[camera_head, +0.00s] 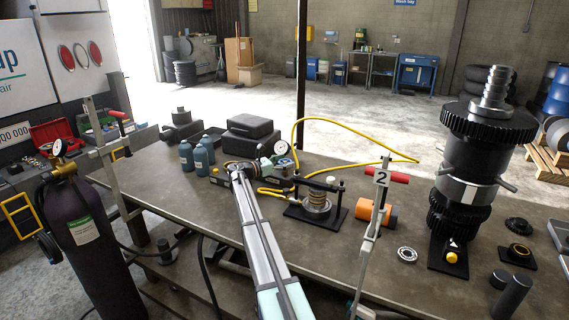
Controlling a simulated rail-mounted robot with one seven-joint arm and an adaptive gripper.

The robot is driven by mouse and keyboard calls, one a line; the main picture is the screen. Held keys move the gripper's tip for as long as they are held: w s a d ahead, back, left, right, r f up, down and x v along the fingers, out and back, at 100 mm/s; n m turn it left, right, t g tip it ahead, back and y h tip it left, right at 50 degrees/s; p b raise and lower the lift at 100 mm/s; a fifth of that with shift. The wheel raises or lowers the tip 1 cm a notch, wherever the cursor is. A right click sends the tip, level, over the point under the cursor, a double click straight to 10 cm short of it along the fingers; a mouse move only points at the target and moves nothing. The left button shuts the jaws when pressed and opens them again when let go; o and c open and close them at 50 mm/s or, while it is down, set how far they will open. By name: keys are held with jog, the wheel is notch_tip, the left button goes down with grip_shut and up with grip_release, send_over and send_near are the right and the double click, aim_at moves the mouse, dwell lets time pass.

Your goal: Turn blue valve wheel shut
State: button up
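My arm (262,245) reaches from the bottom edge to the middle of the workbench (215,222). Its far end is small and crowded among dark parts, beside a round white gauge (281,148) and a yellow hose (345,142). I cannot pick out my gripper's fingers there, nor whether they are open or touching anything. A dark gas cylinder (97,245) with a green-and-white label stands at the left, with a gauge (60,147) at its top.
A tall black gear stack (468,160) stands at the right. A black press fixture (318,203), an orange cylinder (375,212), a red-handled clamp (378,200) and a bearing (407,254) are right of my arm. Blue bottles (186,156) and black cases (248,138) stand behind. A second red-handled clamp (112,150) rises at left.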

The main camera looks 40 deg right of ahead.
dwell(0.3)
jog(key=w+a, duration=0.1)
jog(key=a, duration=1.1)
jog(key=shift+w, duration=0.4)
